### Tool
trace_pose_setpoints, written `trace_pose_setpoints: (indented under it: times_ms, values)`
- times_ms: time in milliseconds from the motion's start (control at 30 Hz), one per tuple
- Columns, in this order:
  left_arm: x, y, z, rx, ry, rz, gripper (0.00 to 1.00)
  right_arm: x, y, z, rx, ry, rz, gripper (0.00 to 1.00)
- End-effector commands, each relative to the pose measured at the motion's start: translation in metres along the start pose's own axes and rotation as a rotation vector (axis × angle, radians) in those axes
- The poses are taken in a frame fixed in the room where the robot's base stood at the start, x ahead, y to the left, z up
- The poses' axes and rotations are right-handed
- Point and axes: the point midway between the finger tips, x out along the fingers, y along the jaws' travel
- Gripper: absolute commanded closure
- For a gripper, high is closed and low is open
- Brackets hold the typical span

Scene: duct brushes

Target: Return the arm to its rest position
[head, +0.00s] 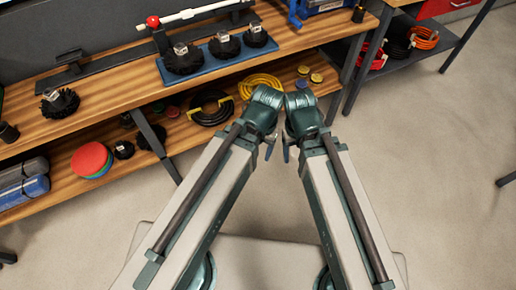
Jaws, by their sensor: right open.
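My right gripper (287,148) hangs below its wrist in the middle of the head view, in front of the bench. Its jaws are open, and I see nothing in them. My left gripper (270,148) hangs close beside it, mostly hidden behind its own wrist, so its jaws cannot be made out. Three black round brushes, at left (183,60), middle (224,47) and right (256,37), sit on a blue mat (212,66) on the bench top. Another black brush (60,103) stands apart at the left. Both grippers are clear of the brushes.
The wooden bench (120,90) has a lower shelf with coiled cables (259,86), coloured discs (91,159) and blue rolls (22,184). A white rod (195,13) with a red ball lies at the back. Open floor (430,160) extends to the right.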

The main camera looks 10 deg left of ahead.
Motion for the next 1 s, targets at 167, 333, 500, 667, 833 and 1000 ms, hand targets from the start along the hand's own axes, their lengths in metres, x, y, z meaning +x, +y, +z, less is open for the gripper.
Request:
trace_pose_setpoints:
  times_ms: [167,333,500,667,833,1000]
  values:
    - [-0.001,0.0,-0.001,-0.002,0.002,-0.002,0.3,-0.001,0.0,0.0,0.0,0.0,0.0,0.3]
    - [-0.015,-0.002,0.0,-0.004,0.003,-0.003,0.3,-0.015,0.002,0.001,0.0,0.0,0.0,0.3]
    - [-0.053,-0.005,0.002,-0.004,0.003,-0.003,0.3,-0.053,0.005,0.003,0.0,0.0,0.0,0.3]
    - [-0.101,-0.01,0.005,-0.005,0.003,-0.003,0.3,-0.101,0.01,0.006,0.001,0.0,0.0,0.3]
    - [-0.141,-0.014,0.008,-0.005,0.004,-0.003,0.3,-0.141,0.013,0.008,0.001,0.0,0.0,0.3]
    - [-0.147,-0.014,0.008,-0.006,0.003,-0.003,0.3,-0.147,0.014,0.009,0.001,0.0,0.0,0.3]
